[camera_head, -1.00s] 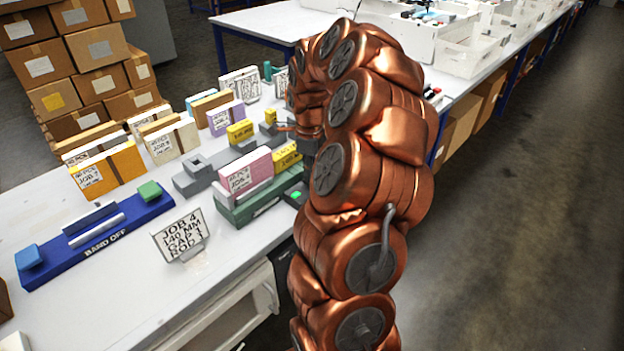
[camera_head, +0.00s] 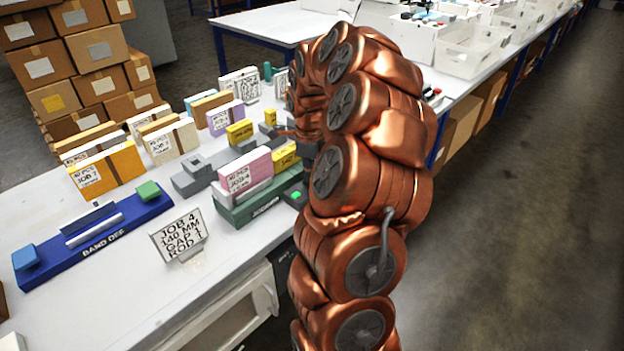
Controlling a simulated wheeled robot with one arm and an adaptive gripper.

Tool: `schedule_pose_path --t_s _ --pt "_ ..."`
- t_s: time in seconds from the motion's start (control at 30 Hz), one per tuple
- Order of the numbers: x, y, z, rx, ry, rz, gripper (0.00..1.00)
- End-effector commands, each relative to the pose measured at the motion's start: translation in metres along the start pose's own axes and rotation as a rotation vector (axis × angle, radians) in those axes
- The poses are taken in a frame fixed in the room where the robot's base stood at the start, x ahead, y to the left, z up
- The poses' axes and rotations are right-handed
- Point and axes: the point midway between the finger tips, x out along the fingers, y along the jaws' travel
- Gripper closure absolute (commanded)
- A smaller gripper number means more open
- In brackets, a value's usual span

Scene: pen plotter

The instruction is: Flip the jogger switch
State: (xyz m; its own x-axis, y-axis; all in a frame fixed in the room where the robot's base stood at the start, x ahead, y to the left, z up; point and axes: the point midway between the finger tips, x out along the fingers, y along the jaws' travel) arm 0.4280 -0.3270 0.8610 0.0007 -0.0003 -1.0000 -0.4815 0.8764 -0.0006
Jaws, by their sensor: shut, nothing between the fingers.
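The jogger is a green machine (camera_head: 240,212) with a label on its front, in the middle of the bench. A pink paper block (camera_head: 243,174) with a job label and a yellow block (camera_head: 286,155) stand on it. At its right end is a dark box with a small bright green spot (camera_head: 296,195), perhaps the switch; my arm partly covers this end. My gripper (camera_head: 307,152) shows only as a dark grey part beside the arm, close above the jogger's right end. It is shut and empty; its fingertips are mostly hidden, and contact cannot be told.
A blue banding machine (camera_head: 100,232) and a white job sign (camera_head: 181,236) stand to the left. A grey machine (camera_head: 190,183) and several paper blocks stand behind the jogger. Stacked cartons (camera_head: 98,47) are at the back left.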

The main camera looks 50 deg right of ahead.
Motion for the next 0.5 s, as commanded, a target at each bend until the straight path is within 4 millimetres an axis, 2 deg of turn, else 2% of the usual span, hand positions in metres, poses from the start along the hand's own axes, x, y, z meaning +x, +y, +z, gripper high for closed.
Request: schedule_pose_path --t_s 0.3,0.5 --pt "0.0047 0.0001 -0.0002 0.000 0.000 0.000 1.00" --pt "0.0005 0.0001 -0.0005 0.000 0.002 0.001 1.00"
